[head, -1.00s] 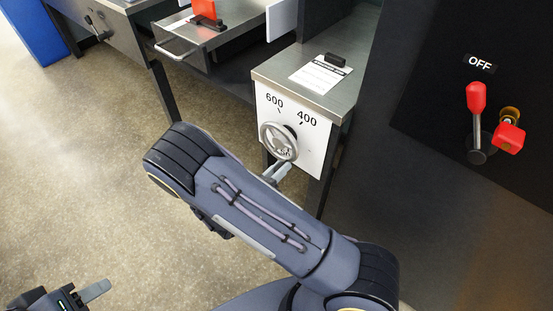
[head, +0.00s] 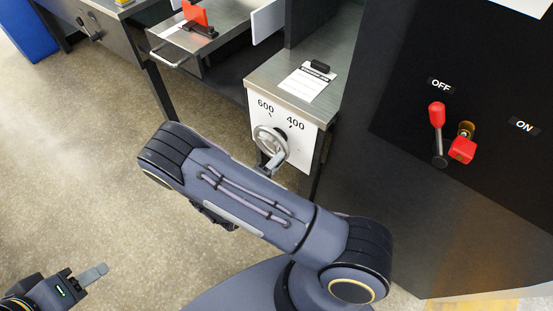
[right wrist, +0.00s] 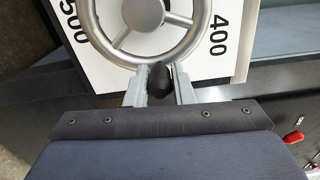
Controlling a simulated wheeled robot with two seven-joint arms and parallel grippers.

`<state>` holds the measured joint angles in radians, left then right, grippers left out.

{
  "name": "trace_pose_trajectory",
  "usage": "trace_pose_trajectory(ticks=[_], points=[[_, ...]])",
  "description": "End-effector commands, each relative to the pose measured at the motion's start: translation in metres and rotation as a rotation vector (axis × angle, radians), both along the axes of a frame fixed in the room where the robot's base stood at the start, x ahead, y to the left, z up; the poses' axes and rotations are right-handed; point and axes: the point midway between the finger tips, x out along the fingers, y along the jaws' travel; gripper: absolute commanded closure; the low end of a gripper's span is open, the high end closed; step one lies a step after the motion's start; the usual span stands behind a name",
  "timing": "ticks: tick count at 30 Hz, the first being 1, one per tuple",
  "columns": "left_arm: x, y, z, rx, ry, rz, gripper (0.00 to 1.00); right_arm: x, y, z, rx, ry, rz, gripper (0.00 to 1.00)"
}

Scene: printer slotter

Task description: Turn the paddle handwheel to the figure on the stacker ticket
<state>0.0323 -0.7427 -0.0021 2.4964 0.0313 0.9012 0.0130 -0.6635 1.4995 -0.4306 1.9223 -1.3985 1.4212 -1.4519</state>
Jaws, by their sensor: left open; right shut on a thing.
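The paddle handwheel (head: 270,142) is a grey metal wheel on a white dial panel (head: 301,152) marked 600 and 400. It also fills the top of the right wrist view (right wrist: 148,28). My right gripper (head: 274,162) is at the wheel's lower edge. In the right wrist view its fingers (right wrist: 160,88) are shut on the wheel's black knob (right wrist: 160,78). The stacker ticket (head: 306,84) lies on the cabinet top; its figure is too small to read. My left gripper (head: 97,274) is open and empty at lower left, away from the wheel.
A black block (head: 320,68) stands by the ticket. A tray with a red piece (head: 195,13) is upper left. The floor at left is clear.

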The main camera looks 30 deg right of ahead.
Motion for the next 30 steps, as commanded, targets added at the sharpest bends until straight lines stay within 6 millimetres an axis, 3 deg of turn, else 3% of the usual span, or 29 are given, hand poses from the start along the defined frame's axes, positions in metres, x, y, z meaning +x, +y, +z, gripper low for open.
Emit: trace_pose_trajectory(ticks=[12, 30], points=[[0.000, 0.000, 0.034, 0.000, 0.000, 0.000, 0.55, 0.007, 0.003, 0.026, -0.149, 0.363, 0.000, 1.00], [0.000, 0.000, 0.059, 0.000, 0.000, 0.000, 0.55, 0.017, 0.007, 0.042, -0.322, 0.778, 0.002, 1.00]])
